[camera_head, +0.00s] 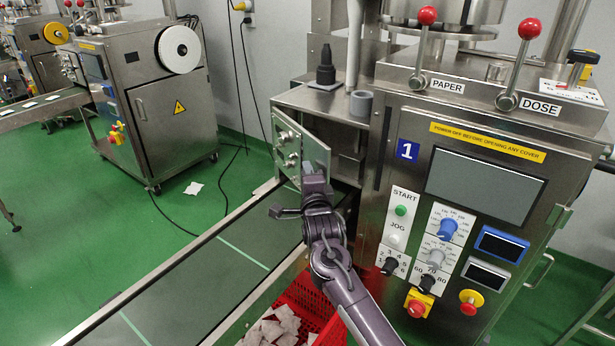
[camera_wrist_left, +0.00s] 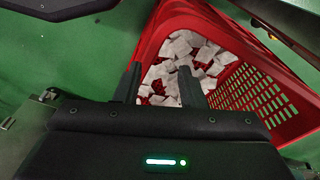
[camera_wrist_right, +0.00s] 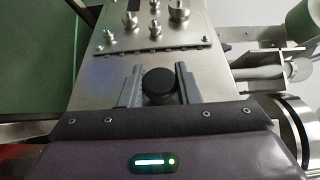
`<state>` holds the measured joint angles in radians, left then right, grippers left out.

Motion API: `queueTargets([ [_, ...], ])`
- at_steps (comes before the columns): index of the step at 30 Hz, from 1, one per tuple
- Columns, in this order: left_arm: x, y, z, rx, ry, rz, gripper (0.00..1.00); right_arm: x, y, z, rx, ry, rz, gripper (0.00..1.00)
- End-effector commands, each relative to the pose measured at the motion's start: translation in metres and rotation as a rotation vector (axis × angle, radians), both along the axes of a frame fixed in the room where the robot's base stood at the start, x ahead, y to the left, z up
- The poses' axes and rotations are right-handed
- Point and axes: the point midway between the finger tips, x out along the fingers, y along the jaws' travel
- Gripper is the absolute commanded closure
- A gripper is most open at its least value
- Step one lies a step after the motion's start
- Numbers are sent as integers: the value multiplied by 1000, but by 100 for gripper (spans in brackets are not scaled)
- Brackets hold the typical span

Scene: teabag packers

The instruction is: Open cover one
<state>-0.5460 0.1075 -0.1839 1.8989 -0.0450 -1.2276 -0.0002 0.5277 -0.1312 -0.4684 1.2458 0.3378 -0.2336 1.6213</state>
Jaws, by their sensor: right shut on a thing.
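Cover one is a steel panel (camera_head: 308,142) at the left side of machine 1, below a small steel shelf. It stands swung out at an angle, with a dark recess (camera_head: 350,165) beside it. Round metal fittings show on the panel face. My right gripper (camera_head: 312,178) is at the panel's lower edge. In the right wrist view, its fingers (camera_wrist_right: 158,82) are closed around a round black knob (camera_wrist_right: 159,80) on the steel cover (camera_wrist_right: 150,58). My left gripper (camera_wrist_left: 156,75) is open and empty above a red crate; it is not in the head view.
The red crate (camera_wrist_left: 240,50) holds several white teabags, and it also shows under my right arm (camera_head: 322,312). A conveyor (camera_head: 235,255) runs left of the cover. The machine's control panel (camera_head: 480,185) is to the right, with levers above. Another machine (camera_head: 150,100) stands behind left.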

Motion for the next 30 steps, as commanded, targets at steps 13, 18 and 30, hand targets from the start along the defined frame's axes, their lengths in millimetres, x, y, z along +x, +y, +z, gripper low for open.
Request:
queueTargets([
  [13, 0, 0, 0, 0, 1, 0, 64, 0, -1, 0, 2, 0, -2, 49],
  [18, 0, 0, 1, -1, -3, 0, 64, -6, -2, -1, 4, 2, -1, 49],
  [30, -3, 3, -20, 1, -3, 7, 64, -64, -10, -1, 5, 2, -1, 49],
])
